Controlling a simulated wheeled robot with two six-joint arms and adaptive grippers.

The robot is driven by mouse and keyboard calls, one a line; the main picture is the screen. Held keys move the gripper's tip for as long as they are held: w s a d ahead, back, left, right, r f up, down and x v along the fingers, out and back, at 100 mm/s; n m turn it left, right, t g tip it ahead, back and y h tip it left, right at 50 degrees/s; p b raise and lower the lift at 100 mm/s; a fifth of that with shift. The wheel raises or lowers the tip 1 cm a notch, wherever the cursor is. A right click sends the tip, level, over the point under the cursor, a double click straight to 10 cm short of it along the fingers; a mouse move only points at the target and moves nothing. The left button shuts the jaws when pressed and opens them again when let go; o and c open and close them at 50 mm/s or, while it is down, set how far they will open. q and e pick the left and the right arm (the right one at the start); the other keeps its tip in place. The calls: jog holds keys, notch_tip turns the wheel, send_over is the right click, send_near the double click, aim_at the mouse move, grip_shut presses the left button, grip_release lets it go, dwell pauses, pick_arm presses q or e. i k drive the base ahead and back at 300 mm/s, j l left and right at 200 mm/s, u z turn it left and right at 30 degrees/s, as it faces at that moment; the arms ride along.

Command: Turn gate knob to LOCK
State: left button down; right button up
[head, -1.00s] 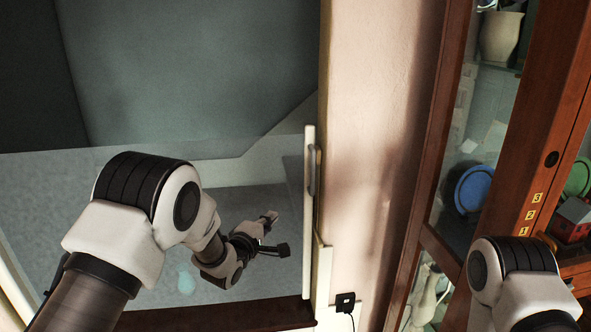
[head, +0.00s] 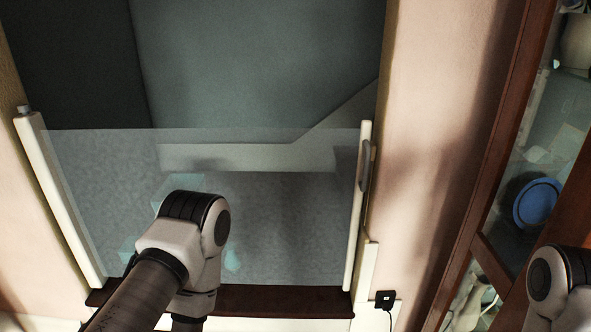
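The gate is a clear panel (head: 290,230) between a white left post (head: 60,200) and a white right post (head: 358,205). A small grey knob-like cap (head: 24,110) sits on top of the left post. Its markings are too small to read, so I cannot tell its setting. A grey handle (head: 367,166) is on the right post. My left arm stands in front of the panel's lower part, and its gripper does not show. My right arm shows only at the lower right, with its gripper out of view.
A dark wooden sill (head: 260,299) runs below the gate. A small black wall box (head: 385,299) with a cable is right of it. A glass-fronted wooden cabinet (head: 497,190) with a blue plate (head: 538,203) stands at the right. The wall between is bare.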

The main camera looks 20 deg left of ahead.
aim_at(25, 109)
jog(key=u, duration=1.85)
jog(key=i+j+z, duration=0.1)
jog(key=i+j, duration=1.15)
